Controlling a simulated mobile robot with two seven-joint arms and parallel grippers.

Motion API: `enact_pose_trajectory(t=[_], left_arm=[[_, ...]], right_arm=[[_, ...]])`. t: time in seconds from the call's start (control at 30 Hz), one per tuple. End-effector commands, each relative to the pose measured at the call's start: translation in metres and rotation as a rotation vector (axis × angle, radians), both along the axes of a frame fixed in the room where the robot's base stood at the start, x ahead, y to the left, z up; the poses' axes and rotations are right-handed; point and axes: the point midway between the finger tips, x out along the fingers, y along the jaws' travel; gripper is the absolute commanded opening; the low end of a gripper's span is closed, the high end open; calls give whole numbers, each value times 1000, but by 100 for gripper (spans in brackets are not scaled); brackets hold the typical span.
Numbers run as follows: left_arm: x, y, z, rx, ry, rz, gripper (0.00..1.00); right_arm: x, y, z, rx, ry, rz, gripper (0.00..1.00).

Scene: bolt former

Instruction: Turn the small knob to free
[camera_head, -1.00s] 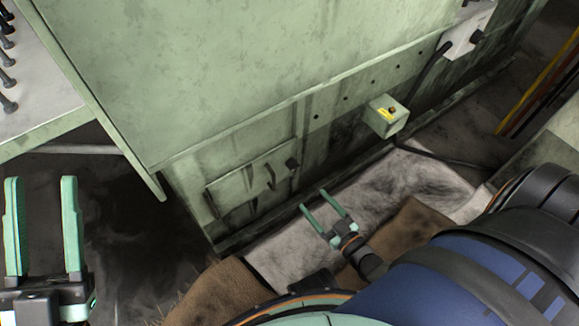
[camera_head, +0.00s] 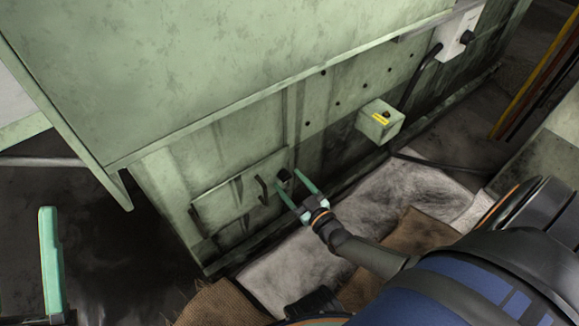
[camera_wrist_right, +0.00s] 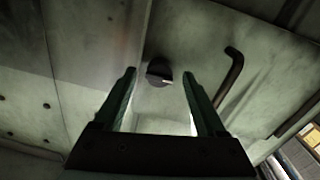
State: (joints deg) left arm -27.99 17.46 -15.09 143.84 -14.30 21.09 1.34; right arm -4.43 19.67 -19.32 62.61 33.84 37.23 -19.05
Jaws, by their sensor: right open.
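The small knob (camera_head: 284,174) is black and round, on the green machine's side at the upper right corner of a low panel. In the wrist view the knob (camera_wrist_right: 159,71) shows a light pointer mark towards the right. My right gripper (camera_head: 289,180) is open, its green fingers reaching towards the knob. In the wrist view the right gripper (camera_wrist_right: 159,76) has the knob between its fingertips in the picture, with gaps on both sides; I cannot tell how far off it is in depth. Of my left gripper only one finger (camera_head: 49,262) shows, at the left edge.
A dark bent handle (camera_head: 261,189) is beside the knob on the panel (camera_head: 222,205). A green box with a yellow label (camera_head: 380,121) and a grey switch box (camera_head: 458,36) are farther right. Stained cloths (camera_head: 370,199) lie on the floor below.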

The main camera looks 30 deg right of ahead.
Motion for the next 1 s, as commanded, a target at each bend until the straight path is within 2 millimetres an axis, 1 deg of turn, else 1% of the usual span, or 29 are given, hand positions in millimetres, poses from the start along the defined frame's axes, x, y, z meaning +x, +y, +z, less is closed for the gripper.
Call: enact_pose_trajectory(t=[0.13, 0.37, 0.4, 1.0], left_arm=[[0, 0, -3, 2, 0, 0, 50], [0, -1, -3, 1, 2, 0, 50], [0, -1, -3, 1, 2, 0, 50], [0, 0, -3, 1, 3, 0, 50]], right_arm=[[7, 0, 0, -1, 0, 0, 73], [8, 0, 0, 0, 1, 0, 73], [8, 0, 0, 0, 1, 0, 71], [7, 1, 0, 0, 1, 1, 4]])
